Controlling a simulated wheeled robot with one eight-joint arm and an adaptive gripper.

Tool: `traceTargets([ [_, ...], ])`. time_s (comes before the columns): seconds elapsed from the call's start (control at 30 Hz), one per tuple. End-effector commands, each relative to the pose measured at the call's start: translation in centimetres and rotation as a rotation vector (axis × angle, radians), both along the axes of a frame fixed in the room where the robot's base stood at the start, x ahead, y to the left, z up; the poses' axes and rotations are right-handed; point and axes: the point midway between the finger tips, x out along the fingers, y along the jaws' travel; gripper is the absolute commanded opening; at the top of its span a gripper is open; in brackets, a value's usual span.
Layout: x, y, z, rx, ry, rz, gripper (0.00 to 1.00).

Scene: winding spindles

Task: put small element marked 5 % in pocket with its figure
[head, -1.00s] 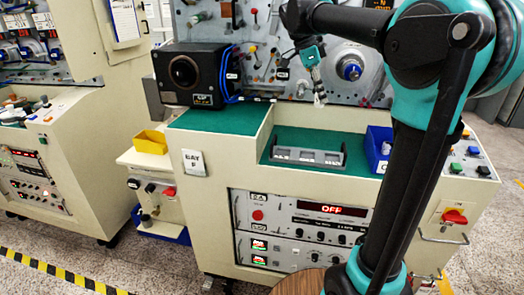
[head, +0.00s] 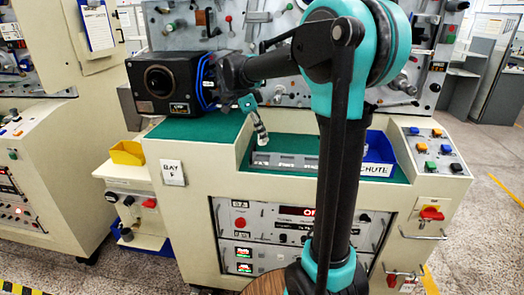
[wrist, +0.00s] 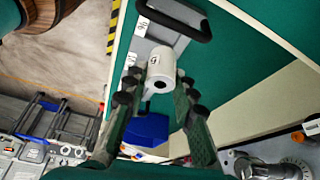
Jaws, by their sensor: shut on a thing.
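My gripper (wrist: 158,98) is shut on a small white cylinder, the element (wrist: 161,70), between its dark green fingers in the wrist view. The element carries a small dark mark that looks like a 5, and its end shows a dark hole. In the head view my gripper (head: 261,135) points down near the left end of the grey pocket tray (head: 285,161); the element is too small to make out there. The tray also shows in the wrist view (wrist: 141,46) behind the element, with white labels too small to read surely. The pocket insides are hidden.
A blue bin labelled CHUTE (head: 378,169) stands right of the tray. A black box with a round lens (head: 158,82) stands on the green top at left. A yellow bin (head: 127,152) is further left. A raised cream wall edges the tray's recess.

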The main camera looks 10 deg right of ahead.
Motion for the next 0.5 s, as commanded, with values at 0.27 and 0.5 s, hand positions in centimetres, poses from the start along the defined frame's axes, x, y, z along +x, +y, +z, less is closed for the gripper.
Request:
traceTargets([
  [0.27, 0.0, 0.0, -3.2, 0.000, 0.000, 0.000, 0.00],
  [0.5, 0.1, 0.0, -5.6, 0.000, 0.000, 0.000, 0.00],
])
